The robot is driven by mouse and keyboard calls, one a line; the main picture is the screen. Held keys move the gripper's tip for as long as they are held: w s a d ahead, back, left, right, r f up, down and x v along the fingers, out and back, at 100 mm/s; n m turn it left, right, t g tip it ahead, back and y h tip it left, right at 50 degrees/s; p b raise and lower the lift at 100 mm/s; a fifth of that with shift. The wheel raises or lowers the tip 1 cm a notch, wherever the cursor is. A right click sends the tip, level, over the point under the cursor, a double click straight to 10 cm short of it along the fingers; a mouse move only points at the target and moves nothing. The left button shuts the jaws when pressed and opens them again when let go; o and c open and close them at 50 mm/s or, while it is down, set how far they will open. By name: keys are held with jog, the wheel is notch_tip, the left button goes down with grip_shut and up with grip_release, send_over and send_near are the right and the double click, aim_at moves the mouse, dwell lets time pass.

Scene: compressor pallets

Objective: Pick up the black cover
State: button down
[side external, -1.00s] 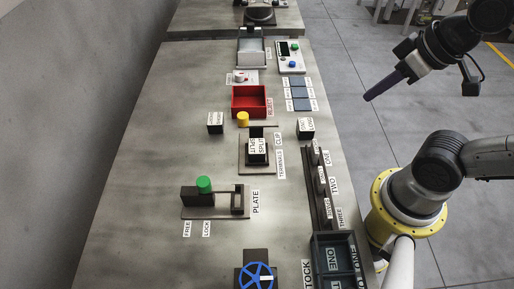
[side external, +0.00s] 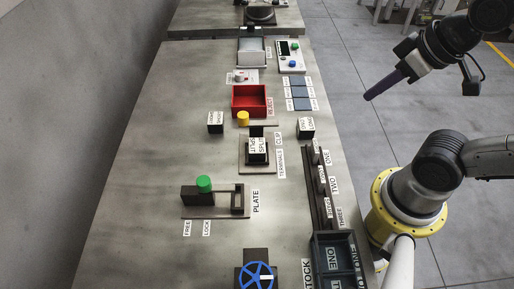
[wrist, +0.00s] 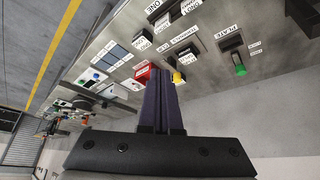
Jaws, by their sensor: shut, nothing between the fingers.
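No part can be told for certain as the black cover. Small black blocks with white labels stand on the bench: one (side external: 215,128) left of the red tray's front, one (side external: 306,133) to the right, and one (side external: 258,158) in the terminals clip fixture. The label words are mostly too small to read. My gripper (side external: 369,97) is shut and empty, high at the right, beyond the bench edge and apart from all the parts. In the wrist view my gripper's purple fingers (wrist: 160,75) lie together, with the bench beyond them.
The red reject tray (side external: 233,102) stands behind the yellow knob (side external: 243,119). The plate fixture with a green knob (side external: 204,184), a blue handwheel (side external: 257,275) and the dark stock bin (side external: 313,255) are nearer the front. The bench's left side is clear.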

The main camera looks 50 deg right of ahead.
jog(key=shift+c, duration=0.6)
grip_release()
